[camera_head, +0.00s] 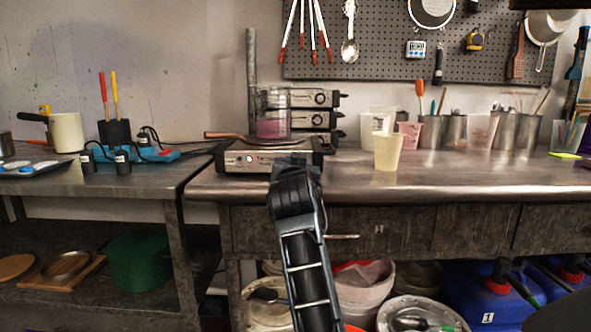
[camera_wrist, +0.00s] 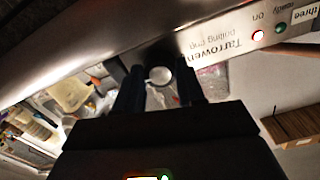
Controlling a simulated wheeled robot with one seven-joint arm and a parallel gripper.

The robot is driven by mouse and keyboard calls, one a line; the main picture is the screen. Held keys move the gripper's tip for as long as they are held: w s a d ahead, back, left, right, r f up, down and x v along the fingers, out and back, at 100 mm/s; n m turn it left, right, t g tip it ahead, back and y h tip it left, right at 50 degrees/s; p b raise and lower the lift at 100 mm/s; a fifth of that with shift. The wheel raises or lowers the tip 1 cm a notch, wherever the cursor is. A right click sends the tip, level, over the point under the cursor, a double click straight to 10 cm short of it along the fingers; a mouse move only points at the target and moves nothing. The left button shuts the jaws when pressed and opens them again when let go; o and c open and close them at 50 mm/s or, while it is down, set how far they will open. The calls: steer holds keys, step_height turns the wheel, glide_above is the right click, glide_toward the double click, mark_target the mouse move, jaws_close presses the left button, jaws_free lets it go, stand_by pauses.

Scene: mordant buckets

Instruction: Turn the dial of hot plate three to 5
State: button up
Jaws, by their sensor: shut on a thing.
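A cream cup (camera_head: 387,152) stands to the right. The worktop (camera_head: 450,178) front is clear.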

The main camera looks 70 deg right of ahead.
steer(key=shift+f, duration=0.2)
steer(key=o, duration=1)
steer(key=shift+r, duration=0.15)
steer(key=shift+o, duration=0.2)
steer(key=shift+a, duration=0.1)
steer(key=v, duration=0.7)
steer(key=shift+a, duration=0.25)
steer(key=shift+s, duration=0.1)
